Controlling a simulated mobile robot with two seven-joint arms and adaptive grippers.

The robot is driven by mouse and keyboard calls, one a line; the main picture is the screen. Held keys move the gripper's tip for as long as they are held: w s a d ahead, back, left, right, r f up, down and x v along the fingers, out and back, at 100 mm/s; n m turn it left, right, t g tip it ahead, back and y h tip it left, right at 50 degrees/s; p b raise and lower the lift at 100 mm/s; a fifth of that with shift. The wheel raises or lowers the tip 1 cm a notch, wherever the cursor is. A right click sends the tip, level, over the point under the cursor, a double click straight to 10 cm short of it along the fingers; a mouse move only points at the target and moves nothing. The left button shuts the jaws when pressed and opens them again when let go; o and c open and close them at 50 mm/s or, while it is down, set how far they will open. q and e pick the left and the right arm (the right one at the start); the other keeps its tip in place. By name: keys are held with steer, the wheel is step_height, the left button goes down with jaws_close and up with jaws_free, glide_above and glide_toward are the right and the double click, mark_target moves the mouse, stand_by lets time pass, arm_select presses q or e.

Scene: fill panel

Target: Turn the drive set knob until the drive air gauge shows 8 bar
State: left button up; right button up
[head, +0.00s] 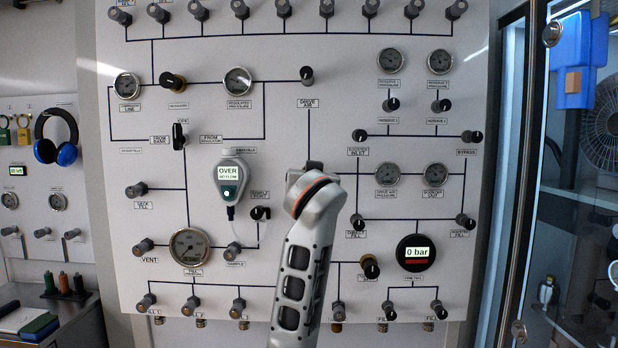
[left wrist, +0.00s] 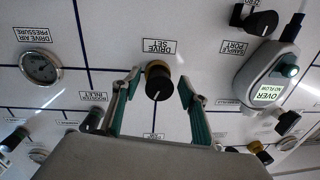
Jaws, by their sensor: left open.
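The drive set knob (left wrist: 158,82), black with a brass collar, sits under its DRIVE SET label in the left wrist view, which is upside down. My left gripper (left wrist: 160,92) is open, with one green-padded finger on each side of the knob; I cannot tell whether either finger touches it. In the head view my left gripper (head: 312,168) and wrist hide the knob. The drive air pressure gauge (head: 388,176) is right of my wrist; it also shows in the left wrist view (left wrist: 40,68). Its needle is too small to read. My right gripper is not in view.
Close around are the booster inlet knob (head: 359,136), the drive air knob (head: 307,75) and a handheld meter (head: 229,181) reading OVER. A round display (head: 416,252) reads 0 bar. A glass-doored cabinet (head: 520,180) stands at the right.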

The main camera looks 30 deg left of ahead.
arm_select(q)
steer(key=c, duration=1.1)
steer(key=shift+m, duration=0.3)
steer(key=m, duration=0.3)
steer(key=shift+m, duration=0.3)
steer(key=m, duration=0.3)
steer(key=shift+r+m, duration=0.1)
steer(key=shift+m, duration=0.3)
steer(key=m+t, duration=0.1)
steer(key=m, duration=0.3)
steer(key=shift+s+m, duration=0.1)
steer(key=shift+m, duration=2.2)
steer(key=shift+r, duration=0.1)
